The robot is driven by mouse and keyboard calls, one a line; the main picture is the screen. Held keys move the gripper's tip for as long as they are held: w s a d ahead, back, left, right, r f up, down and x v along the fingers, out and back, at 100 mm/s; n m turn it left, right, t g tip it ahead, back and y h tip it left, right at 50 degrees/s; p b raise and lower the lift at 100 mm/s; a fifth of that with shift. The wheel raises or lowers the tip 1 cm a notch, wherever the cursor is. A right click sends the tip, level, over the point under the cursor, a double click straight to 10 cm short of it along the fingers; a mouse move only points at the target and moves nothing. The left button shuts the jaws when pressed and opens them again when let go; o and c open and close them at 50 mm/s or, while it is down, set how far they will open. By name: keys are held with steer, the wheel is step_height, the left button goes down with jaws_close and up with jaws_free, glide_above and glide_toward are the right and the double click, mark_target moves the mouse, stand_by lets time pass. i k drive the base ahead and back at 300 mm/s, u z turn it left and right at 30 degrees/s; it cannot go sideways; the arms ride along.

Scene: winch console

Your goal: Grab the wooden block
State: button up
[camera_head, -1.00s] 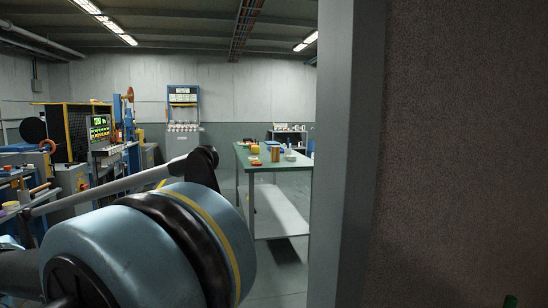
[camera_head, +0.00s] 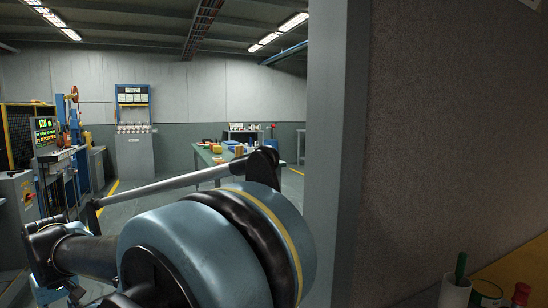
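I cannot make out a wooden block for certain in the head view. Several small objects lie on the green table (camera_head: 204,160) in the middle distance, too small to tell apart. My arm's big blue-grey joint fills the lower middle and hides part of that table. I cannot pick out my gripper or its fingers in this view.
A grey pillar and rough dark wall (camera_head: 450,140) take up the right side, close by. At lower right are a white cup (camera_head: 454,291), a red-topped item (camera_head: 521,293) and a yellow-brown surface (camera_head: 525,262). A control console (camera_head: 46,135) stands left.

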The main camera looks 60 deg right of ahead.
mark_target(239, 150)
steer(key=z, duration=1.4)
steer(key=i, duration=3.1)
steer(key=z, duration=2.1)
